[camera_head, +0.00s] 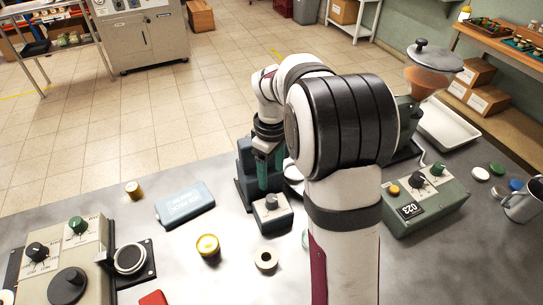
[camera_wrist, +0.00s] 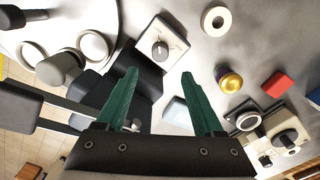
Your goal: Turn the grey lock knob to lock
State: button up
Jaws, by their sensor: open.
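My gripper (camera_head: 270,174) is behind the box in the head view, green fingers pointing down. In the wrist view my gripper (camera_wrist: 159,74) is open and empty, and the knob appears just beyond the gap between the fingertips, apart from both. Lettering on the plate is too small to read.
A dark machine body (camera_head: 246,170) stands right beside my gripper. A box with knobs (camera_head: 425,203) is to the right, a knob console (camera_head: 60,255) to the left. A blue case (camera_head: 184,205), a yellow-topped jar (camera_head: 208,246) and a pale ring (camera_head: 266,260) lie nearby.

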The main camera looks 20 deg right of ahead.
notch_tip(320, 180, up, 6)
jog(key=shift+r, duration=0.2)
jog(key=s+a+m, duration=0.4)
jog(key=s, duration=0.5)
jog(key=s+a+f+m+y, duration=0.1)
jog(key=s+a+m, duration=0.2)
jog(key=s, duration=0.6)
jog(key=s+a+m, duration=0.4)
jog(key=s+m, duration=0.1)
jog(key=s, duration=0.4)
jog(key=shift+s+a+f+y, duration=0.25)
jog(key=shift+a+f+y, duration=0.1)
jog(key=shift+f+y, duration=0.05)
jog(key=shift+o, duration=0.3)
dwell(0.4)
